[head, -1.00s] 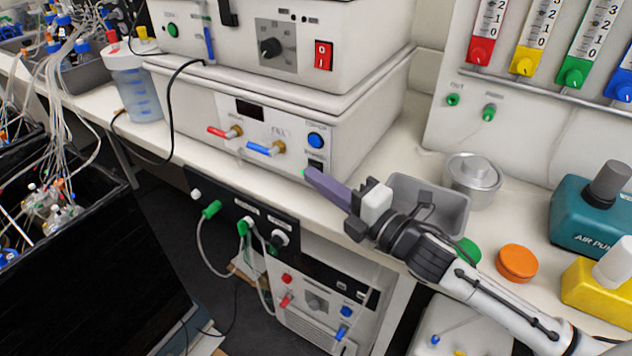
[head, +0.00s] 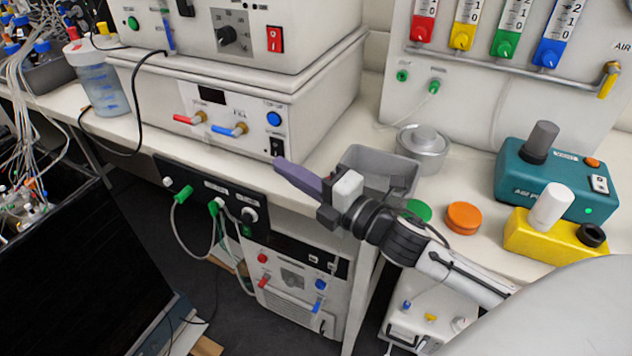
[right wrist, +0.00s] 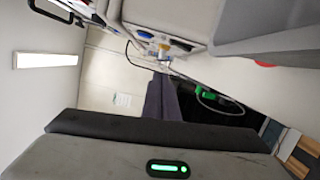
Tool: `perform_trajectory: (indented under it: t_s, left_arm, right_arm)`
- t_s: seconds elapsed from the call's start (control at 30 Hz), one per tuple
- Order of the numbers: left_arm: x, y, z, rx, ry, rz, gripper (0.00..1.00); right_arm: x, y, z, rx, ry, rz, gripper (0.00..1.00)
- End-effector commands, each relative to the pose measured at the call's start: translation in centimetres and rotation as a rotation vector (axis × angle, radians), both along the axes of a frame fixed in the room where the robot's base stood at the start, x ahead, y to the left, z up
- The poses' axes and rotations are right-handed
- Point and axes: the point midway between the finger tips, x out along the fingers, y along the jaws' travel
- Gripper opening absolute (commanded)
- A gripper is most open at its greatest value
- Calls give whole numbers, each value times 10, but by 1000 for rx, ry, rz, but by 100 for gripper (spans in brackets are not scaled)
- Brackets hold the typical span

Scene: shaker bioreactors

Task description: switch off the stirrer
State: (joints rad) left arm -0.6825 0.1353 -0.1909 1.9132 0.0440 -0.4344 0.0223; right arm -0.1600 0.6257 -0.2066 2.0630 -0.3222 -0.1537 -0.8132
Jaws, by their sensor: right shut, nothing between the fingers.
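No readable label shows which unit is the stirrer. The upper white box (head: 300,50) has a black dial (head: 229,36) and a red rocker switch (head: 275,39). The lower white box (head: 330,118) has red and blue valve levers, a blue button (head: 274,118) and a black rocker switch (head: 277,147) at its front right corner. My right gripper (head: 280,164) is shut and empty, its purple fingertips just below the black switch; I cannot tell if they touch the box. The shut fingers also show in the right wrist view (right wrist: 161,97). My left gripper is not in view.
A grey tray (head: 362,158), a metal pot (head: 423,142), an orange lid (head: 463,217), a teal air pump (head: 540,180) and a yellow device (head: 530,238) stand on the bench right of the boxes. A black cable (head: 138,98) hangs by the lower box's left side.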

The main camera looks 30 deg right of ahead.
Motion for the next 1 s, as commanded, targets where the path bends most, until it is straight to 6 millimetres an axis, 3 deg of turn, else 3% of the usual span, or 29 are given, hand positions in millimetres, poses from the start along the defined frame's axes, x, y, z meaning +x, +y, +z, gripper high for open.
perform_trajectory:
  t_s: [0.2, 0.4, 1.0]
  left_arm:
    - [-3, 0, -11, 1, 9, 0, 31]
    - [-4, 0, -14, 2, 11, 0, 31]
    - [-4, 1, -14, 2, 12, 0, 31]
  right_arm:
    - [-38, -12, -1, -2, 2, 2, 0]
    - [-55, -18, 1, 0, -1, 2, 0]
    - [-59, -19, 2, 0, -2, 2, 0]
